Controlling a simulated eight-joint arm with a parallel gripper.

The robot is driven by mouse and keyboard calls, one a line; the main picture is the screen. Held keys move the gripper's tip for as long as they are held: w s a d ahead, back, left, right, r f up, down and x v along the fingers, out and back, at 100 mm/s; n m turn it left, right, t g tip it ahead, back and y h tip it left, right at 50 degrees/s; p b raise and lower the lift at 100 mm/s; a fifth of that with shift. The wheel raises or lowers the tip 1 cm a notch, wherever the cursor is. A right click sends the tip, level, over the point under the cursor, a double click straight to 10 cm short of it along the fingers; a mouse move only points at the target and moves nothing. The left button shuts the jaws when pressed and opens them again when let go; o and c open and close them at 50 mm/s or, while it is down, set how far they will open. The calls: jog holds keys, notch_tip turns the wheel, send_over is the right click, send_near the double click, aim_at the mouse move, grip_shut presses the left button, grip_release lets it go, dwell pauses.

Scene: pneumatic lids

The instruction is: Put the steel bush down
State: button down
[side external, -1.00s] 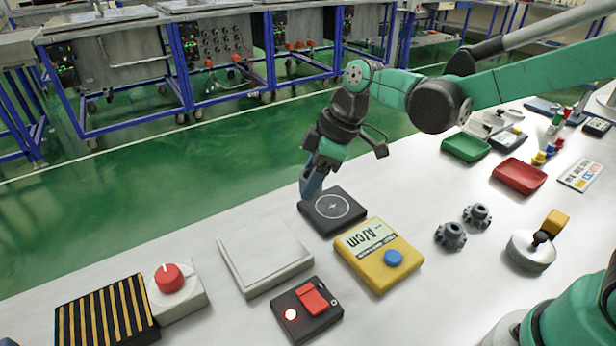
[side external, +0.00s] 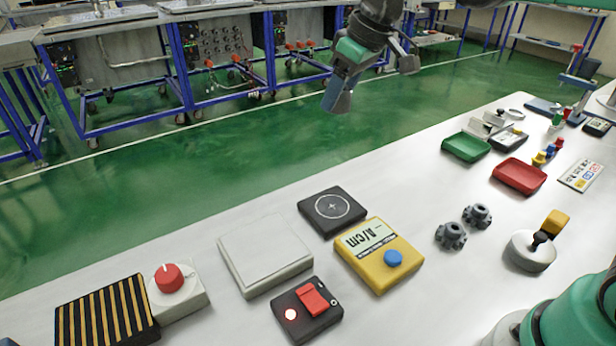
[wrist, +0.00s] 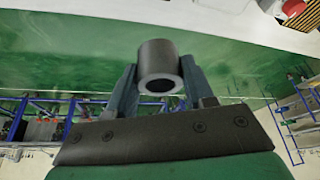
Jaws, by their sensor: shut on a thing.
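The steel bush (wrist: 158,62) is a dark grey hollow cylinder, seen in the wrist view between my two fingertips. My gripper (wrist: 160,78) is shut on it. In the side view my gripper (side external: 337,100) is high above the far edge of the table, with the green floor behind it. The bush cannot be made out there, hidden by the fingers. A black square pad (side external: 332,211) with a ringed cross mark lies on the table below, with nothing on it.
Near the pad are a yellow box with a blue button (side external: 379,255), a pale square plate (side external: 265,256), a black switch box (side external: 307,311) and a red knob on a white base (side external: 176,290). Grey gears (side external: 464,226), a green tray (side external: 466,147) and a red tray (side external: 519,176) lie to the right.

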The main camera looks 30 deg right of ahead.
aim_at(327, 204)
notch_tip(327, 204, down, 20)
jog(key=shift+r, duration=0.25)
dwell(0.4)
jog(key=shift+c, duration=1.7)
grip_release()
jog(key=shift+f, duration=0.1)
jog(key=v, duration=1.2)
jog(key=s+d+m+t+h, duration=0.1)
jog(key=s+m+t, duration=0.2)
jog(key=s, duration=0.5)
jog(key=shift+s+d+r+m+h, duration=0.2)
jog(key=shift+d+r+m+h, duration=0.2)
jog(key=shift+m, duration=0.4)
